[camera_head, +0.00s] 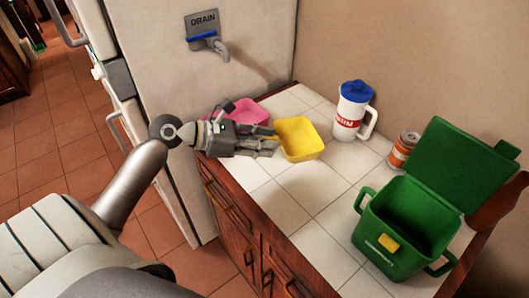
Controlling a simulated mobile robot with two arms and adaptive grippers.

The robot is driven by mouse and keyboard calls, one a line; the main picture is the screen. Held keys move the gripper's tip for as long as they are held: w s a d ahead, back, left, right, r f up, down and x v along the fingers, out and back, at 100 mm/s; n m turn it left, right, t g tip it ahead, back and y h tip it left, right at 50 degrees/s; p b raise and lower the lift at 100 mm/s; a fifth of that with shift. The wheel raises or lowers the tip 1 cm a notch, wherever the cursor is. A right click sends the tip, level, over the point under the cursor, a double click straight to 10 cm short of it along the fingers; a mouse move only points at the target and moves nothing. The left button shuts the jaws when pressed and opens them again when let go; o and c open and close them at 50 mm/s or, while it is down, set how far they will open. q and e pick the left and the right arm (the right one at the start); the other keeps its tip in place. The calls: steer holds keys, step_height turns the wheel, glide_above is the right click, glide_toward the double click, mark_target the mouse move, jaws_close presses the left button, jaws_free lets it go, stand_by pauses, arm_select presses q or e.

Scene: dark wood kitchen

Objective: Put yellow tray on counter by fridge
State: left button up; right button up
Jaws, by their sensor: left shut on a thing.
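The yellow tray (300,139) is at the fridge end of the white tiled counter (313,182). It looks level and close to the tiles; I cannot tell whether it rests on them. My left gripper (272,146) reaches in from the left and is shut on the tray's left edge. The fridge (170,80) stands at the counter's left end, behind my arm. My right gripper is not in view.
A pink tray (247,111) lies behind my left gripper, partly hidden. A white jug with a blue lid (351,112) and a can (403,149) stand along the wall. An open green bin (395,228) is at the right. The middle tiles are clear.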

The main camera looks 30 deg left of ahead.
arm_select(q)
steer(key=w+f, duration=0.1)
steer(key=w+a+f, duration=0.1)
steer(key=f, duration=0.1)
steer(key=w+f, duration=0.1)
steer(key=shift+a+f, duration=0.25)
steer(key=shift+a, duration=0.15)
steer(key=f, duration=0.3)
steer(key=shift+w+a+f, duration=0.1)
steer(key=shift+w+f, duration=0.1)
steer(key=shift+f, duration=0.05)
steer(key=o, duration=1.1)
steer(key=shift+f, duration=0.1)
steer(key=shift+c, duration=0.2)
